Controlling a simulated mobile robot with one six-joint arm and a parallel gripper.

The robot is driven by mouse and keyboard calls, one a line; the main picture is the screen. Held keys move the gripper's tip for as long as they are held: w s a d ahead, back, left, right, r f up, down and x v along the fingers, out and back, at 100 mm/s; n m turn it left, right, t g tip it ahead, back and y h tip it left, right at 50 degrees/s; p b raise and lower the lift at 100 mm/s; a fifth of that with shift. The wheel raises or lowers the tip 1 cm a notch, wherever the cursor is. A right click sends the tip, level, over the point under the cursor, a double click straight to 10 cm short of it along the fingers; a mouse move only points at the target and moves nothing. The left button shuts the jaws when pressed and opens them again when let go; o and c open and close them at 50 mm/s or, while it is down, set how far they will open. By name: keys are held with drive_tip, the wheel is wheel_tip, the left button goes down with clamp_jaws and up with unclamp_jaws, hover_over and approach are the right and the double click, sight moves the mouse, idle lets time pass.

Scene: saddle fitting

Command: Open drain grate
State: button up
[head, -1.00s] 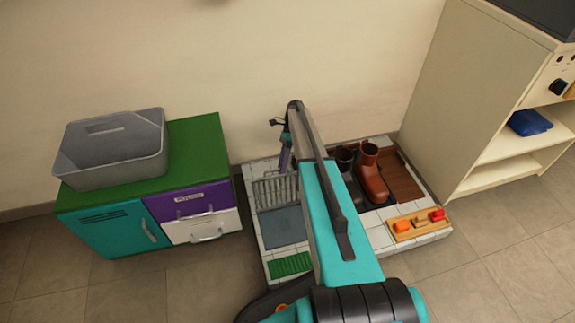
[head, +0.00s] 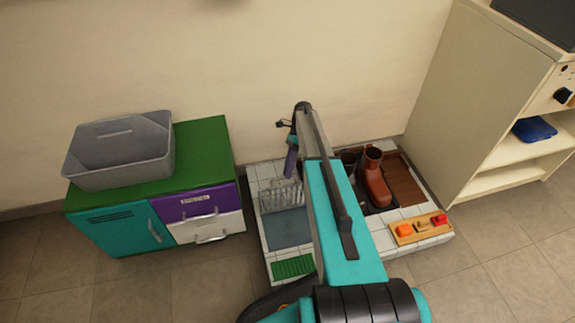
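The drain grate (head: 281,200) is a grey slatted panel on the white tiled platform, left of my arm in the head view. Its bars stand out towards the wall side, and it looks tilted, though its exact angle is hard to tell. My gripper (head: 287,178) hangs from the end of my arm just above the grate's far edge. It is small and dark with a purple part above it. I cannot tell whether its fingers touch the grate or whether they are open or shut.
A grey-blue mat (head: 288,229) and a green slatted mat (head: 293,267) lie in front of the grate. Brown boots (head: 374,178) and a wooden tray (head: 420,229) are right of my arm. A green-topped cabinet (head: 204,145) with a grey bin (head: 120,150) stands left.

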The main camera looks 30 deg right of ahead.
drive_tip(key=s+a+r+p, duration=0.1)
drive_tip(key=s+a+p, duration=0.1)
drive_tip(key=s, duration=1)
drive_tip(key=shift+a+r, duration=0.2)
drive_tip(key=shift+a, duration=0.55)
